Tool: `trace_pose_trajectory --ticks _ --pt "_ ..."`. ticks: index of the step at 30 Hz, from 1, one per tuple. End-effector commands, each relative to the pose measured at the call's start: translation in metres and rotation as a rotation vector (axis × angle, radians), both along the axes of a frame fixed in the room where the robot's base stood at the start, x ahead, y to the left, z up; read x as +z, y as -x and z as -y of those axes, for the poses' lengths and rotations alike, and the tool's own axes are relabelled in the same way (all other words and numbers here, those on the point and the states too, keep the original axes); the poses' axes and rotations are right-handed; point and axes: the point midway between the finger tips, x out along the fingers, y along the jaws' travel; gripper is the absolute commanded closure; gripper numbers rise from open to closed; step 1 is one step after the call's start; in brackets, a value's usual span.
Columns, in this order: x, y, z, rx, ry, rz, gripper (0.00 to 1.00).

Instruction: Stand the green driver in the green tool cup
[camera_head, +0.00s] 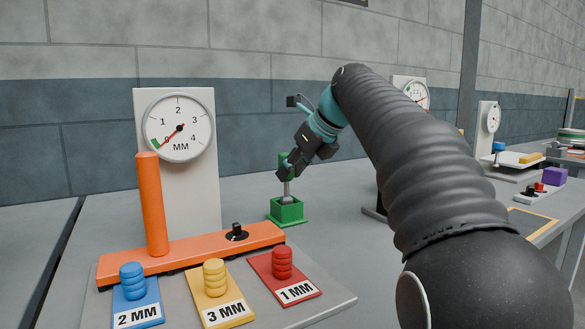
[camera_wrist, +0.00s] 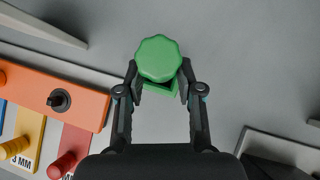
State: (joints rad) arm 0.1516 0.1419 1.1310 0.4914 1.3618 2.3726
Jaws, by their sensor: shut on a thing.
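The green driver (camera_head: 287,163) is upright, with its green handle above and its grey shaft pointing down. In the head view the shaft's lower end meets the opening of the green tool cup (camera_head: 288,211); how deep it sits is hidden by the cup's wall. My gripper (camera_head: 288,169) is shut on the handle. In the wrist view my gripper's fingers (camera_wrist: 158,90) stand on either side of the round green handle top (camera_wrist: 158,58). Part of the green cup (camera_wrist: 160,90) shows below and behind the handle there.
Left of the cup stands a white dial gauge (camera_head: 180,127) with an orange post (camera_head: 153,205) and orange bar (camera_head: 195,254). Blue, yellow and red MM plates (camera_head: 228,305) lie in front. Bare grey bench is around the cup, mostly to its right.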

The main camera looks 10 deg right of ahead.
Motion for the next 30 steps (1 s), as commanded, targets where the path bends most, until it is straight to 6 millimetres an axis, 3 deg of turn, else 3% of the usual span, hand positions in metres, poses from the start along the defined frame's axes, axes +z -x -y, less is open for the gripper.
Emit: trace_pose_trajectory --ticks 30 --pt "-0.018 0.0 0.0 0.0 0.0 0.0 1.0"
